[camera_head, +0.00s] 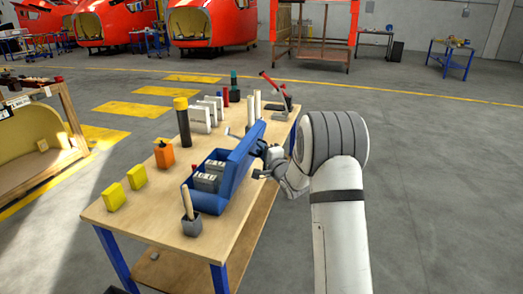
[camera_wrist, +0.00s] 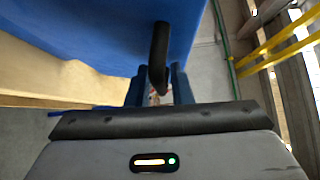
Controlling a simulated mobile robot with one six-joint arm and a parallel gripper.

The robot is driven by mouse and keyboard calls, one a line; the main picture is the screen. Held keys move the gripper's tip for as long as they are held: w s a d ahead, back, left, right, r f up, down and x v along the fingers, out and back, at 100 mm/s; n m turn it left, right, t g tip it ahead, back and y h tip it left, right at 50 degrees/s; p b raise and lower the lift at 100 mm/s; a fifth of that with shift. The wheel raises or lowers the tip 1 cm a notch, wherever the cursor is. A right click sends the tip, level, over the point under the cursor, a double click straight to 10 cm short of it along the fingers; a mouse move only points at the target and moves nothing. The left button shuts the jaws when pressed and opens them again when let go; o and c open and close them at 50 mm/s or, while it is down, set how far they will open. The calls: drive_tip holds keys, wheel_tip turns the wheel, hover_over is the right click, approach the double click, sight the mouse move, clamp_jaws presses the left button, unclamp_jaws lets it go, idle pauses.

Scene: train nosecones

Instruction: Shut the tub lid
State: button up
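The blue tub (camera_head: 207,203) stands on the wooden workbench in the head view, with grey contents showing inside. Its blue lid (camera_head: 243,156) is raised and leans up steeply along the tub's right side. My gripper (camera_head: 262,169) is at the outer, right side of the lid. In the wrist view, the lid's blue face (camera_wrist: 110,30) fills the upper left. A dark curved handle-like bar (camera_wrist: 158,50) reaches down toward the gap between my gripper's fingers (camera_wrist: 158,88). The fingers are apart, with a gap around the bar's end; I cannot tell whether they touch the lid.
The workbench (camera_head: 150,222) also holds yellow blocks (camera_head: 114,197), an orange bottle (camera_head: 164,154), a tall black-and-yellow cylinder (camera_head: 183,124), and a dark cup with a wooden-handled tool (camera_head: 191,222) near the tub.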

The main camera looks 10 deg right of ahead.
clamp_jaws()
idle(0.3)
drive_tip(key=shift+d, duration=0.1)
drive_tip(key=shift+d+r, duration=0.1)
drive_tip(key=shift+r, duration=0.15)
